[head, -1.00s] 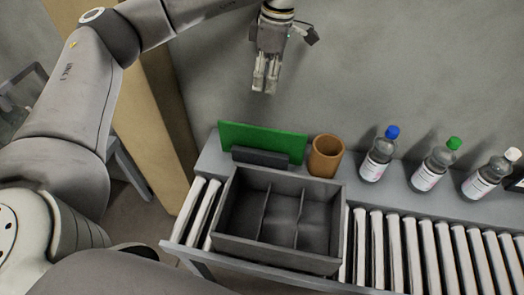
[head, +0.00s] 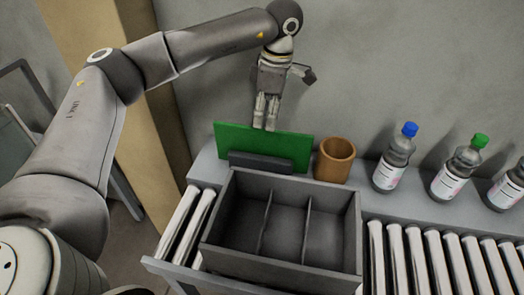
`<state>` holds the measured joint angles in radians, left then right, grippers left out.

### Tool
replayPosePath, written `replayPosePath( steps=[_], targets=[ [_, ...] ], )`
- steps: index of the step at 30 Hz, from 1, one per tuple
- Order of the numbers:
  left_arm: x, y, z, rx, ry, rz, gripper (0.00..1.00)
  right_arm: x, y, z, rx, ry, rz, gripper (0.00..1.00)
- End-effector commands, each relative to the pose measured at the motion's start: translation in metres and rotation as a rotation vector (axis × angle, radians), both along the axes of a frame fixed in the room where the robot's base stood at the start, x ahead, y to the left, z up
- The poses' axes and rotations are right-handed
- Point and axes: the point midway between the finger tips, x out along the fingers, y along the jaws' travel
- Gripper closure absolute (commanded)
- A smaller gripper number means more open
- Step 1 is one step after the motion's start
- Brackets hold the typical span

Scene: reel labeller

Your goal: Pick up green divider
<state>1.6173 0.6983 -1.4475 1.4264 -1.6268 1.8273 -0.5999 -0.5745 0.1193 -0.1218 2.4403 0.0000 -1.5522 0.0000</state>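The green divider (head: 290,148) is a flat green panel standing upright in a dark grey holder (head: 261,162) on the shelf behind the crate. My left gripper (head: 265,126) points down at the top edge of the divider, near its middle. Its fingertips appear to overlap or just reach that edge; I cannot tell if they touch it. The two fingers are close together with a narrow gap between them, and whether they are open or shut is unclear. My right gripper is not in view.
A dark grey crate (head: 352,236) with compartments stands in front of the divider on a roller conveyor (head: 430,262). A brown cup (head: 334,160) is right of the divider. Bottles with blue (head: 394,160) and green caps (head: 458,172) stand farther right. A wall rises behind.

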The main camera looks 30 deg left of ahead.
Motion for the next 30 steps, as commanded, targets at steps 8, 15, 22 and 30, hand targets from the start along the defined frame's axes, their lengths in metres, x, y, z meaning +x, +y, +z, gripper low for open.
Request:
replayPosePath(
  steps=[8, 15, 22, 30],
  targets=[
    [-0.002, 0.005, -0.041, 0.0, 0.001, 0.0, 0.64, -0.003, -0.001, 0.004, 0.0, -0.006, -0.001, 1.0],
    [-0.002, 0.013, -0.064, 0.0, 0.002, 0.001, 0.64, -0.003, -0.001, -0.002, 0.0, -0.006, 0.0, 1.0],
    [-0.003, 0.018, -0.092, 0.0, 0.001, 0.0, 0.64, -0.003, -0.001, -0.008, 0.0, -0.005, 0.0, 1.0],
    [-0.003, 0.017, -0.092, 0.0, 0.0, 0.0, 0.72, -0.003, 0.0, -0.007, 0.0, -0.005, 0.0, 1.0]
  ],
)
